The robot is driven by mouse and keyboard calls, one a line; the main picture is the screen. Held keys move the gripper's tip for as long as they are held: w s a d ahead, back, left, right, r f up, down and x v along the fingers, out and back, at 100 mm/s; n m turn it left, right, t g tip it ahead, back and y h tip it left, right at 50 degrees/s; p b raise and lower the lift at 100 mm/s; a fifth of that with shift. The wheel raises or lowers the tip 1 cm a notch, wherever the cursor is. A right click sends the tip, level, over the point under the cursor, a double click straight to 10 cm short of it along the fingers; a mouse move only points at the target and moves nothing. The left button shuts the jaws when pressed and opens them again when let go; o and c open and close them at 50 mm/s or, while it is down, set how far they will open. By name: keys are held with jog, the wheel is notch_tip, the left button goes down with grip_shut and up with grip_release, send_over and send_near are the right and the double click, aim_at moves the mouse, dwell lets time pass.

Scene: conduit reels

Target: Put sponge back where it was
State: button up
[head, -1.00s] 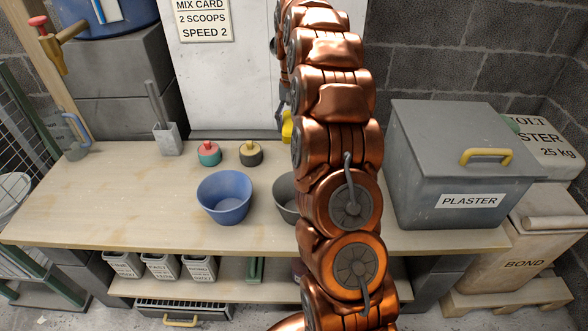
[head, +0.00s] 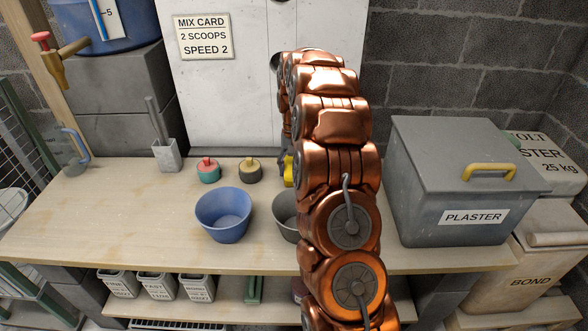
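A small yellow block, which looks like the sponge (head: 288,171), shows at the back of the workbench, just left of my arm and partly covered by it. My gripper (head: 287,160) is mostly hidden behind my copper arm. A dark grey part of it shows against the yellow block, and the block has moved down along with it. The fingertips are not clearly visible. The block is at or just above the bench top; I cannot tell if it touches.
A blue bowl (head: 223,213) and a half-hidden grey bowl (head: 285,216) stand on the bench (head: 120,215). A grey plaster bin (head: 445,185) stands right. The bench's left is mostly clear.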

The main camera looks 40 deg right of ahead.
jog(key=o, duration=1.2)
jog(key=r, duration=0.3)
jog(key=w+r+p, duration=0.1)
jog(key=r, duration=0.2)
jog(key=d+r, duration=0.1)
jog(key=r, duration=0.3)
jog(key=shift+w+r, duration=0.1)
jog(key=shift+w, duration=0.05)
jog(key=shift+w+r+p, duration=0.1)
jog(key=shift+r+p, duration=0.25)
jog(key=shift+r, duration=0.6)
